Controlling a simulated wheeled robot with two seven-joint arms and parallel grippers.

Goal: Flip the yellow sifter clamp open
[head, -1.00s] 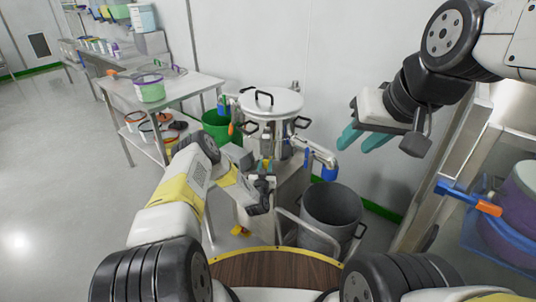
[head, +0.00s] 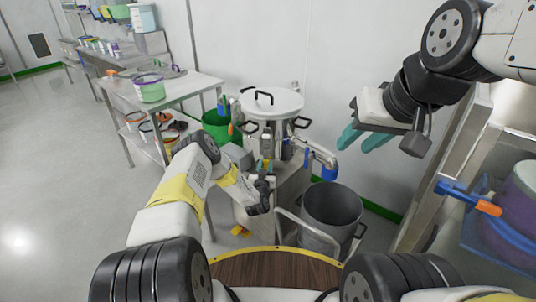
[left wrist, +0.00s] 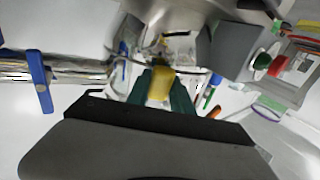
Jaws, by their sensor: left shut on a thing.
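The yellow sifter clamp (left wrist: 160,84) sits between the two teal fingers of my left gripper (left wrist: 161,92) in the left wrist view. The gripper is shut on it. In the head view my left gripper (head: 266,165) is at the front of the steel sifter (head: 290,130), below its round white lid (head: 275,102). My arm and gripper hide most of the clamp there, so how far it is flipped cannot be told. My right gripper (head: 366,138) hangs empty in the air to the right of the sifter, its teal fingers apart.
A grey bin (head: 332,213) stands on the floor right of the sifter. A green bin (head: 217,127) and a steel table (head: 188,88) with a tub (head: 150,88) are to the left. A purple drum (head: 520,205) is at the far right. Open floor lies at the left.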

